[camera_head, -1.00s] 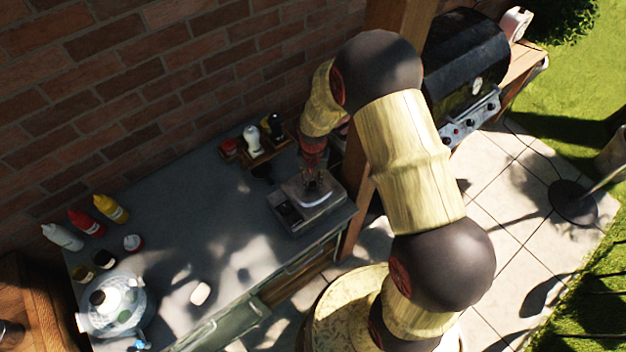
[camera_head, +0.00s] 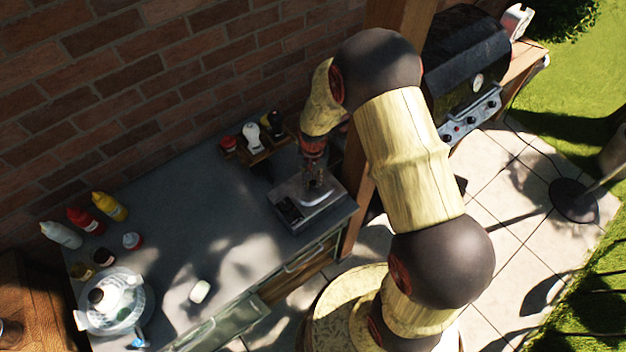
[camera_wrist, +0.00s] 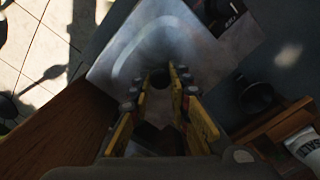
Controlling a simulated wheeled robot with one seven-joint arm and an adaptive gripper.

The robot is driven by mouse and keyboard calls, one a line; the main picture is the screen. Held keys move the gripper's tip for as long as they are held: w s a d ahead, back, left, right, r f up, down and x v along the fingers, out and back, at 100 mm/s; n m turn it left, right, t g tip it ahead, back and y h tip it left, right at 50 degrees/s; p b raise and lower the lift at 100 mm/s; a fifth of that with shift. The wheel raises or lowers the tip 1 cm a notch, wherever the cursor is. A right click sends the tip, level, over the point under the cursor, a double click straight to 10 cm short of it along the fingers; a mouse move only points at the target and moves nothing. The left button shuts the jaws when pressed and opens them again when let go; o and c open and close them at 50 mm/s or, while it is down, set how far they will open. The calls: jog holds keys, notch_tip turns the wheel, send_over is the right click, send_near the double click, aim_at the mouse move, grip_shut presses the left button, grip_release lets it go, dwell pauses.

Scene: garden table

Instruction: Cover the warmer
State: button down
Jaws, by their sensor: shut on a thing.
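The warmer (camera_head: 291,211) is a squarish grey metal unit with a dark front panel, at the right end of the counter. In the wrist view its pale square top (camera_wrist: 120,55) lies below my fingers, with a curved light rim on it. My gripper (camera_head: 314,184) points down over this top. In the wrist view my gripper (camera_wrist: 157,84) has its yellow and black fingers closed about a small dark, knob-like piece (camera_wrist: 159,77). What hangs below this piece is hard to make out. I cannot tell whether it touches the warmer.
A wooden caddy (camera_head: 262,153) with shakers stands behind the warmer. A small white object (camera_head: 200,291) lies near the front edge. The counter's middle is clear.

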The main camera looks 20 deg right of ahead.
aim_at(313, 183)
jog(key=shift+f, duration=0.35)
jog(key=c, duration=1.7)
grip_release()
jog(key=shift+o, duration=0.6)
notch_tip(313, 183, up, 12)
